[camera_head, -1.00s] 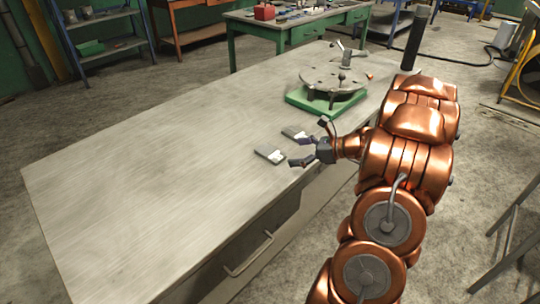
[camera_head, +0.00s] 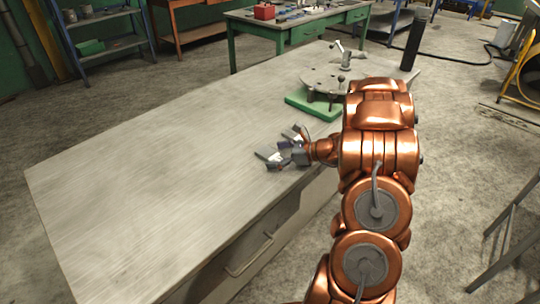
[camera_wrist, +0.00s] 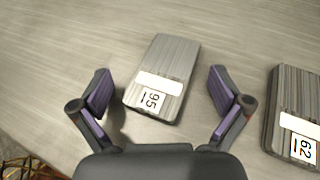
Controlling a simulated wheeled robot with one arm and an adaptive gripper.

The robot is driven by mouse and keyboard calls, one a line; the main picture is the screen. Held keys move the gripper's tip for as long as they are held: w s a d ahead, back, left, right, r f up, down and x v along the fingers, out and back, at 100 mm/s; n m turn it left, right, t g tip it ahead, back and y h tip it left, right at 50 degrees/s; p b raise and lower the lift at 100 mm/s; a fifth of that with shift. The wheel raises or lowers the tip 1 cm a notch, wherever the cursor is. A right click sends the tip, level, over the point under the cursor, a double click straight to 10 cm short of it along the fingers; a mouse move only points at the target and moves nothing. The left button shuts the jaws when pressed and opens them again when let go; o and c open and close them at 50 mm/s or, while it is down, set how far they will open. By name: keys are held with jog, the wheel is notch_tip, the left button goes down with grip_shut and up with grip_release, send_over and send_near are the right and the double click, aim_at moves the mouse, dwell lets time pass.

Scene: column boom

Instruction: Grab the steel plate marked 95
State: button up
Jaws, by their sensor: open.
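The steel plate marked 95 (camera_wrist: 168,62) lies flat on the table in the wrist view, between and just ahead of my open fingers. Its label reads 95 on the end nearer my gripper. My gripper (camera_wrist: 160,98) is open and empty, with a purple-padded finger on each side of the plate's near end. A second plate marked 62 (camera_wrist: 298,105) lies to the right in the wrist view, outside the right finger. In the head view my gripper (camera_head: 277,153) is low over the table's near edge, partly covering both plates, and their numbers cannot be read there.
The table (camera_head: 150,180) is bare to the left of the plates. A green base with a round steel fixture (camera_head: 315,103) stands behind my gripper. A dark cylinder (camera_head: 415,42) stands at the table's far right corner.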

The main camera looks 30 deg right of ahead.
jog(key=shift+c, duration=0.2)
grip_shut()
dwell(0.6)
